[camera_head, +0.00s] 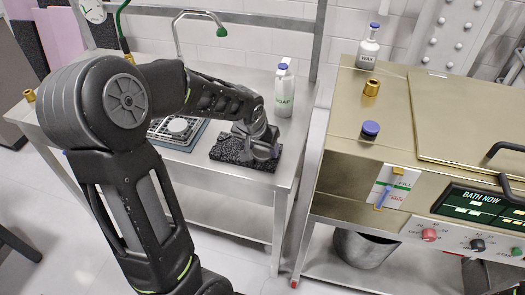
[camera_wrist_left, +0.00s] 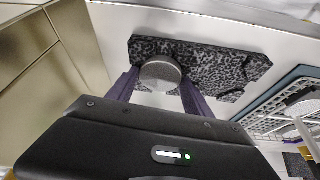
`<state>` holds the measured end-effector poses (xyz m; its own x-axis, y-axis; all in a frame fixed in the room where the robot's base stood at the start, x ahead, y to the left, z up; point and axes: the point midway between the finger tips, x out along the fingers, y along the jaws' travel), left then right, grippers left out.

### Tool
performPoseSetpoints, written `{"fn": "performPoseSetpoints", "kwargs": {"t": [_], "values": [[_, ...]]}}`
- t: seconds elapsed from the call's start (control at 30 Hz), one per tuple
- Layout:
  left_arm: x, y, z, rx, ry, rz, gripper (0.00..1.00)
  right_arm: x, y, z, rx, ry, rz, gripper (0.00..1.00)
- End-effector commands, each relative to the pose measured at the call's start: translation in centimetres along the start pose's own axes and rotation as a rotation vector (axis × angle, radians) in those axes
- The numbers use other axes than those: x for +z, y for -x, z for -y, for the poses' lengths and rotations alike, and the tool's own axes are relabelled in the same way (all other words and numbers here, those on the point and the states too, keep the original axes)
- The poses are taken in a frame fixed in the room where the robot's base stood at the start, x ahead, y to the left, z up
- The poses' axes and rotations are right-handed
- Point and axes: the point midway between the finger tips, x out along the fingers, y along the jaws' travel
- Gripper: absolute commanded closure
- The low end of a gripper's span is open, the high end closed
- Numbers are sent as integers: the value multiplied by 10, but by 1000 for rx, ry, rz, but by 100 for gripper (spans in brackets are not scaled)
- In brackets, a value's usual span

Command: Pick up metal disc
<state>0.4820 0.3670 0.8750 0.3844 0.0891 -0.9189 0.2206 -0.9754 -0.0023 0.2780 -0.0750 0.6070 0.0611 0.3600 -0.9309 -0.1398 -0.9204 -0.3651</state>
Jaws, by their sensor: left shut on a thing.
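The metal disc (camera_wrist_left: 160,70) is a round grey piece seen between my left gripper's purple fingers in the left wrist view. My left gripper (camera_wrist_left: 160,88) is shut on it, over the near edge of a black speckled foam block (camera_wrist_left: 215,64). In the head view my left gripper (camera_head: 263,151) reaches down at the right part of the foam block (camera_head: 230,150), and the wrist mostly hides the disc. I cannot tell whether the disc still touches the block. My right gripper is not in view.
A white soap bottle (camera_head: 284,90) stands behind the block. A rack tray (camera_head: 180,132) lies left of it, partly behind my arm. Right of the metal bench, across a gap, is a brass-coloured bath machine (camera_head: 335,170) with a wax bottle (camera_head: 369,48) on top.

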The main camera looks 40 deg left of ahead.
Motion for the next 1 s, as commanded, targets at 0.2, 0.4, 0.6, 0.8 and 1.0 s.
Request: {"fn": "performPoseSetpoints", "kwargs": {"t": [0.2,0.4,0.6,0.8,1.0], "values": [[7,2,4,-7,3,26,100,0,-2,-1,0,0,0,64],[-10,34,2,-4,3,14,100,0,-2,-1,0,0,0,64],[-27,71,1,-1,2,10,100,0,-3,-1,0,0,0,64],[-35,89,0,-1,1,11,100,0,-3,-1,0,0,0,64],[-36,91,0,0,0,10,100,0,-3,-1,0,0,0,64]]}}
